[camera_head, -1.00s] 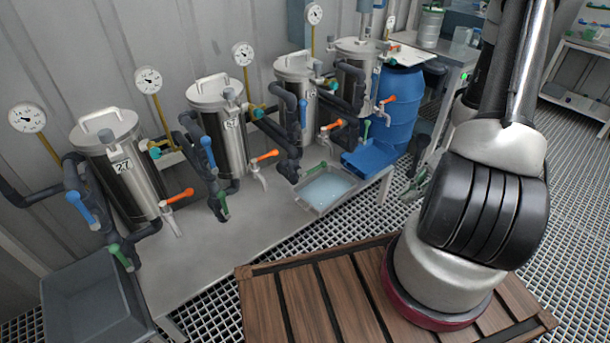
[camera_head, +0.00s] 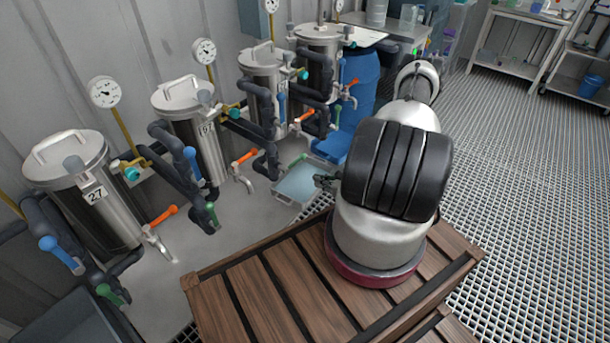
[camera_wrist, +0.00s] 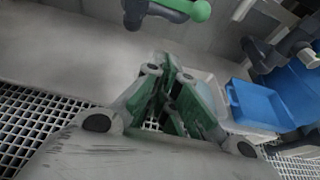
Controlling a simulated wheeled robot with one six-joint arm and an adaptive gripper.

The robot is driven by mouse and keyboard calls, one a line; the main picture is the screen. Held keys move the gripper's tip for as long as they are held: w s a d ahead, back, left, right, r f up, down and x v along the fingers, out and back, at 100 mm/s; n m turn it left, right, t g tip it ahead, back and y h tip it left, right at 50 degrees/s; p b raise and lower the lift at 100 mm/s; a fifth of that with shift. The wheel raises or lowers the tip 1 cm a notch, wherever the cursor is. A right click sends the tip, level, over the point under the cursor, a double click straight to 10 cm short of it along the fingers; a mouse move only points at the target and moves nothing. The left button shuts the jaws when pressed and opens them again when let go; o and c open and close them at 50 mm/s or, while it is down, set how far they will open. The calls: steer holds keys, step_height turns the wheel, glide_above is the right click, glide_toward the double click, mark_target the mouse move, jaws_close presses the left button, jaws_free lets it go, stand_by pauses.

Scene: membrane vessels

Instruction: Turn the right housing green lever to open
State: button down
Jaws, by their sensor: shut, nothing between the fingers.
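Several steel housings stand in a row along the wall in the head view; the rightmost one (camera_head: 318,62) is farthest back. Green levers show low on the pipework: a far one (camera_head: 334,126) by the rightmost housing, another (camera_head: 299,160) by the water tray, and nearer ones (camera_head: 211,214) to the left. My gripper (camera_head: 324,183) is beside the tray's right end, partly hidden by my arm. In the wrist view my gripper (camera_wrist: 172,92) is shut and empty, its green-padded fingers together. A green lever end (camera_wrist: 200,11) shows at the top there, apart from the fingers; which lever it is I cannot tell.
A shallow tray of water (camera_head: 298,184) stands on the bench. A blue drum (camera_head: 358,85) stands behind my arm; a blue tub (camera_wrist: 240,100) shows in the wrist view. Orange levers (camera_head: 245,157) and pipes crowd the housings. Grating floor at right is open.

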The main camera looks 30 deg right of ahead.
mark_target(295, 163)
steer(key=w+a, duration=0.3)
steer(key=w, duration=0.5)
steer(key=shift+r, duration=0.45)
steer(key=shift+w+d+r, duration=0.1)
steer(key=shift+d, duration=0.05)
